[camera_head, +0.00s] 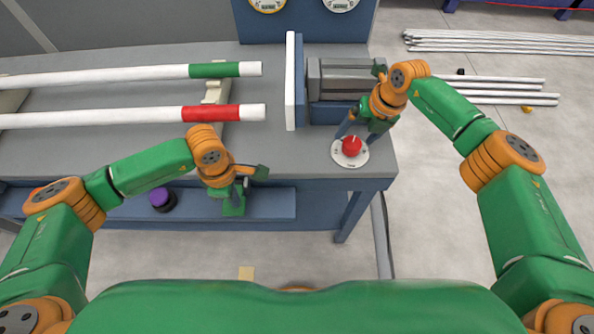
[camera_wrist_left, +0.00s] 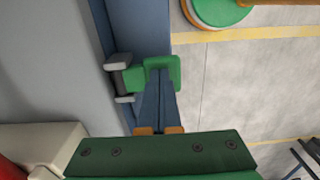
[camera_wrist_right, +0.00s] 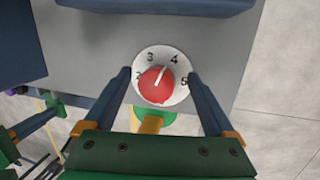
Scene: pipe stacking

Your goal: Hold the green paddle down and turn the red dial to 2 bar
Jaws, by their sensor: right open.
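The red dial (camera_head: 351,146) sits on a round white plate at the table's front right corner. In the right wrist view the dial (camera_wrist_right: 156,85) shows a white pointer between 3 and 4, nearer 4. My right gripper (camera_wrist_right: 159,76) is open, with one finger on each side of the dial and gaps between. The green paddle (camera_head: 233,207) is at the table's front edge and also shows in the left wrist view (camera_wrist_left: 133,78). My left gripper (camera_wrist_left: 160,72) is shut, its fingertips over the paddle; I cannot tell whether they press it.
Two white pipes, one with a green band (camera_head: 214,70) and one with a red band (camera_head: 210,113), lie on the left. A white upright plate (camera_head: 290,82) and grey block (camera_head: 340,78) stand behind the dial. A purple knob (camera_head: 160,198) is at the front left. Gauges are cut off at the top.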

